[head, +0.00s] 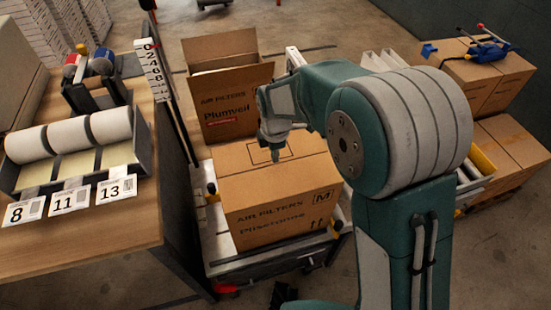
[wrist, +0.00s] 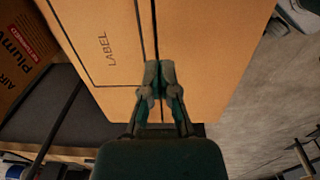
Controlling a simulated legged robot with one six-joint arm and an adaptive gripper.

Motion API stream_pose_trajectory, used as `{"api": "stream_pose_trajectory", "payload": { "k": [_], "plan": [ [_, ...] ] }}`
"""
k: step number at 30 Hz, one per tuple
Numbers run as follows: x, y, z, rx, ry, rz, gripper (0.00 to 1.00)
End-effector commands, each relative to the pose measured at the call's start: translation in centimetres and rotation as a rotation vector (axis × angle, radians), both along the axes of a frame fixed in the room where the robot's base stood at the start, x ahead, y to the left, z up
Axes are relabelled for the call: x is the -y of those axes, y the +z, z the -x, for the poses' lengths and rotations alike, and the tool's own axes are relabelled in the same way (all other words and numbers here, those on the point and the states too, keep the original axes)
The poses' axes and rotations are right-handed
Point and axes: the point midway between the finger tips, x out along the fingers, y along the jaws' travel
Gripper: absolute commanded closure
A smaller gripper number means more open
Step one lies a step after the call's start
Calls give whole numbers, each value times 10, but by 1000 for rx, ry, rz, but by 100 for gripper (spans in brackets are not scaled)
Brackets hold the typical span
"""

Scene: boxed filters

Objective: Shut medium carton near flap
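The medium carton (head: 278,215), marked M and "Air Filters", stands on a low white platform in the head view. Its top looks flat, and the near flap (head: 285,183) appears to lie level with the rest. In the wrist view the carton top (wrist: 215,50) shows a dark seam between a half with a printed LABEL outline and a plain half. My gripper (head: 275,156) is over the top, pointing down, at or just above the surface. In the wrist view its fingers (wrist: 158,78) are together on the seam, with nothing seen between them. Contact is unclear.
An open Plumveil carton (head: 228,105) stands behind the medium carton. A bench (head: 85,240) with filter rolls (head: 70,135) and number cards is at left, with an upright scale (head: 155,72) at its edge. More cartons (head: 490,85) stand at right.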

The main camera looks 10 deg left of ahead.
Motion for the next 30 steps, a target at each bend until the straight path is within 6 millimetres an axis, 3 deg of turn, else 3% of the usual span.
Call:
{"api": "stream_pose_trajectory", "payload": {
  "k": [3, 12, 18, 26, 30],
  "plan": [
    [-2, 28, 1, 3, -2, -2, 100],
    [-5, 87, 1, 3, -1, 1, 100],
    [-4, 107, 2, 1, -1, 2, 100],
    [0, 112, 2, 4, -14, -2, 100],
    [28, 132, 6, 30, -162, -25, 100]
  ]
}}
